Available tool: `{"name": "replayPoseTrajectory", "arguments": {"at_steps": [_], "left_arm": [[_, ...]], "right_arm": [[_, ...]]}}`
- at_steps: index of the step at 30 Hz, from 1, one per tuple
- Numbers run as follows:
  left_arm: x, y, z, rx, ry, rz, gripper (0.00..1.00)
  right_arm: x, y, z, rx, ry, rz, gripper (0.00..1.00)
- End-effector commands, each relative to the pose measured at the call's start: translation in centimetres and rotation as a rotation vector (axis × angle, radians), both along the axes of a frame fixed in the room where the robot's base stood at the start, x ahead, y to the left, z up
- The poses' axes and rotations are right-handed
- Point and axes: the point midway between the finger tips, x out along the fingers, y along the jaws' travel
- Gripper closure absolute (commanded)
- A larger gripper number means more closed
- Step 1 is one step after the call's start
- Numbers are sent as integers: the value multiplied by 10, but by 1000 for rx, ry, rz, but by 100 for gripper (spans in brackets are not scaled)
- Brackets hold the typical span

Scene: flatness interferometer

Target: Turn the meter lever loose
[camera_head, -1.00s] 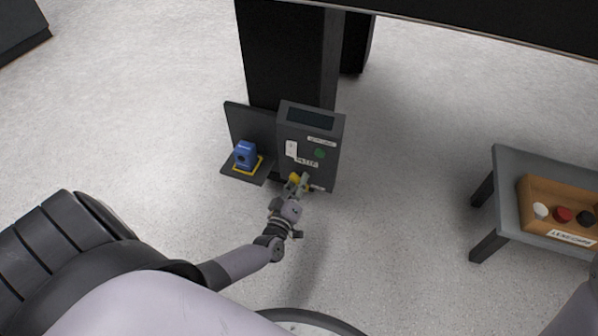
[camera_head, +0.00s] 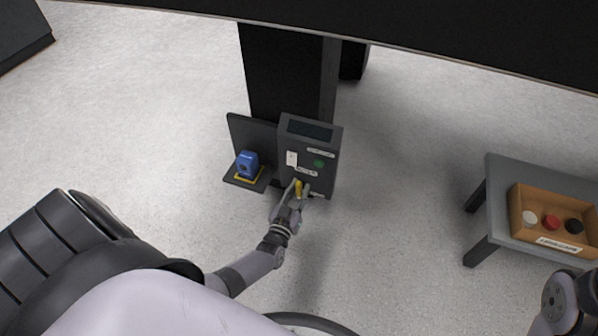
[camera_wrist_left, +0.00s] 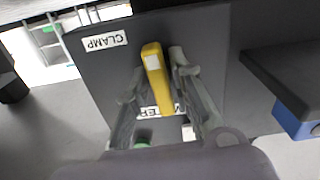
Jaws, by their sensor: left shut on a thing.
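The meter lever (camera_wrist_left: 155,75) is a yellow handle on the front of a dark grey instrument box (camera_head: 330,165), low on its face below the METER label (camera_head: 306,172). My left gripper (camera_wrist_left: 158,82) is shut on the lever, with one finger on each side of it in the left wrist view. In the head view my left gripper (camera_head: 300,188) is at the box's lower front edge, with the yellow lever showing between its fingers. The METER label is partly hidden behind the lever in the wrist view. My right gripper is not in view; only part of my right arm shows at lower right.
A grey table (camera_head: 499,190) bears a lens tray (camera_head: 516,212).

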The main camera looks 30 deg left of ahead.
Motion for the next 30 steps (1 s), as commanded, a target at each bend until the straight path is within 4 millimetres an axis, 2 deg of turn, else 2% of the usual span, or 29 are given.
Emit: {"name": "replayPoseTrajectory", "arguments": {"at_steps": [17, 18, 23, 30], "left_arm": [[0, 0, -1, 31, 11, 1, 100], [0, 0, -1, 31, 9, 1, 78], [0, 0, -1, 31, 8, 1, 67], [0, 0, 0, 31, 8, 1, 67]], "right_arm": [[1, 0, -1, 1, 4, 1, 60], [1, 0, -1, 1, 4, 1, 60], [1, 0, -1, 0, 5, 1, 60], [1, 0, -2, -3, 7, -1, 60]]}}
